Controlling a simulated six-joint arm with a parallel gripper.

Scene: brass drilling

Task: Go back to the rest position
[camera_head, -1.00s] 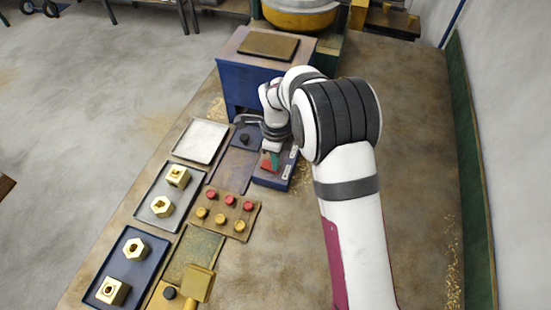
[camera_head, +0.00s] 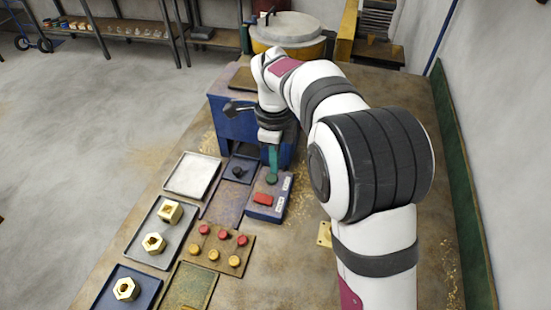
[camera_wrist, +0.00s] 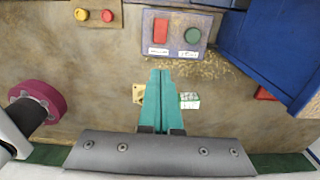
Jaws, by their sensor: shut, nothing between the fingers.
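My gripper (camera_head: 272,172) is shut and empty, its teal fingers pressed together and pointing down. In the head view it hangs above the blue control box (camera_head: 267,213), which has a red button (camera_head: 263,199) and a green button (camera_head: 271,179). In the wrist view, the closed fingers (camera_wrist: 161,75) appear apart from the box (camera_wrist: 176,52), with its red button (camera_wrist: 161,31) and green button (camera_wrist: 193,36) both in plain sight. My arm reaches in from the lower right of the head view.
A blue machine (camera_head: 232,127) stands behind the box. The right bench (camera_head: 410,100) is mostly clear.

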